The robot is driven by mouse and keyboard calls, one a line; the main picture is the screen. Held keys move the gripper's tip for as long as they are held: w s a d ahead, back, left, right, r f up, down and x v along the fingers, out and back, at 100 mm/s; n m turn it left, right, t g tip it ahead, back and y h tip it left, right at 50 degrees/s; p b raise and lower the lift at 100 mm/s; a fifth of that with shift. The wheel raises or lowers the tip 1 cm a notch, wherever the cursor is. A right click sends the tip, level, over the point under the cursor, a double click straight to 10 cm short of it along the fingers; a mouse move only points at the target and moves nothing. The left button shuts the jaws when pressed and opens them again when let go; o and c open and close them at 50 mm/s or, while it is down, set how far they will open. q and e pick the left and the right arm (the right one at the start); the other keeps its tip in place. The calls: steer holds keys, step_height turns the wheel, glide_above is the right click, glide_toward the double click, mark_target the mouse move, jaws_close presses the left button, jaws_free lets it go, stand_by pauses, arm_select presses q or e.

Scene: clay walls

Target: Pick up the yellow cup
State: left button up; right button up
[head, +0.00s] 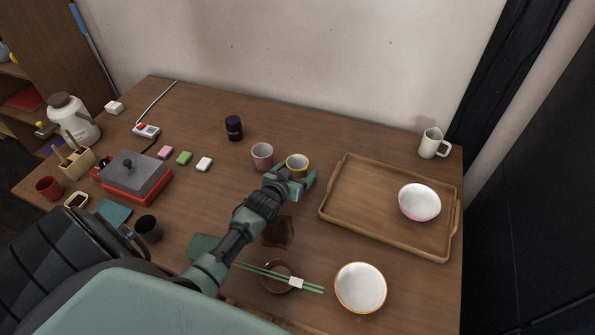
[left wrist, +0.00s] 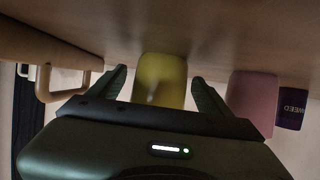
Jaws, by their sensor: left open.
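The yellow cup (head: 298,162) stands upright on the wooden table, left of the tray. My left gripper (head: 293,177) is at the cup, and its body hides the cup's lower part in the head view. In the left wrist view the yellow cup (left wrist: 159,80) sits between the two open fingers of my left gripper (left wrist: 160,88), with a gap showing on each side. The picture there is upside down, with the table at the top. My right gripper is not in view.
A pink cup (head: 262,156) stands close to the left of the yellow cup; it also shows in the wrist view (left wrist: 252,100). A dark jar (head: 234,128) is behind it. A wooden tray (head: 345,220) with a bowl (head: 419,202) lies to the right. Chopsticks (head: 255,269) and a bowl (head: 360,288) lie in front.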

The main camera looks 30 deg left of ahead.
arm_select(q)
steer(key=shift+w+f, duration=0.1)
steer(key=shift+w, duration=0.1)
steer(key=c, duration=1.3)
steer(key=shift+c, duration=0.9)
